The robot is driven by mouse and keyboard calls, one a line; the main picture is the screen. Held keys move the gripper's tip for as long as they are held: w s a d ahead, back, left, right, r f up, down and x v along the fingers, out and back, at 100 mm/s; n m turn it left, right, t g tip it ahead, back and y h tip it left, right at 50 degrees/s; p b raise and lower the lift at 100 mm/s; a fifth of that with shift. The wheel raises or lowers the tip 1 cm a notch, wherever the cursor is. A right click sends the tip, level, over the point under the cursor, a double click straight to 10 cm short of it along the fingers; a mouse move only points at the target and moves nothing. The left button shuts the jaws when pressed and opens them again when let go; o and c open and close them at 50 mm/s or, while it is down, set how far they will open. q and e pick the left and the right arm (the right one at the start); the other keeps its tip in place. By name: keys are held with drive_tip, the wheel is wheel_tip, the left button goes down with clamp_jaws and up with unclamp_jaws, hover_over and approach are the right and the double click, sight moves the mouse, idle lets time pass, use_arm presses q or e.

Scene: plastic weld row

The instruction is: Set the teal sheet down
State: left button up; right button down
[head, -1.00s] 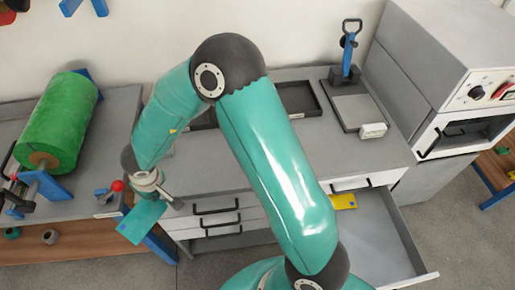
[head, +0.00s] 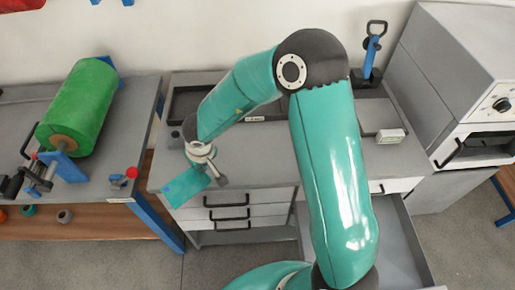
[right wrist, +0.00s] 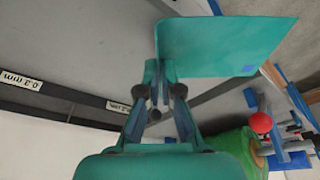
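The teal sheet (head: 185,188) is a thin flat rectangle. It hangs at the front left edge of the middle worktop (head: 260,168) in the head view; its exact height above it is hard to tell. My right gripper (head: 211,172) holds it at one end. In the right wrist view the fingers (right wrist: 163,85) are closed on a corner of the sheet (right wrist: 225,45), which extends out to the right, with a small blue square near its far corner. My left gripper is not in view.
A green roll (head: 80,105) lies on the left bench, near a red-knobbed part (head: 131,173). A blue-handled press (head: 372,55) and a grey oven (head: 465,60) stand at right. A drawer (head: 405,250) is open below. My right arm covers part of the worktop.

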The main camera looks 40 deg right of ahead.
drive_tip(key=s+d+r+m+h+p, duration=0.15)
drive_tip(key=d+r+m, duration=0.25)
drive_tip(key=d+r, duration=0.4)
drive_tip(key=s+d+r+m+p, duration=0.2)
drive_tip(key=s+d+r+m, duration=0.15)
drive_tip(key=d+r, duration=0.45)
drive_tip(key=b, duration=0.4)
hover_over(257, 154)
drive_tip(key=shift+g, duration=0.3)
drive_tip(key=f, duration=1.5)
drive_tip(key=shift+s+a+f, duration=0.2)
drive_tip(key=shift+s+f, duration=0.15)
drive_tip(key=shift+s, duration=0.05)
wheel_tip(257, 154, down, 6)
drive_tip(key=b, duration=0.2)
drive_tip(key=shift+r+b, duration=0.15)
drive_tip(key=shift+b, duration=0.2)
drive_tip(key=shift+r, duration=0.1)
drive_tip(key=c, duration=1.3)
unclamp_jaws()
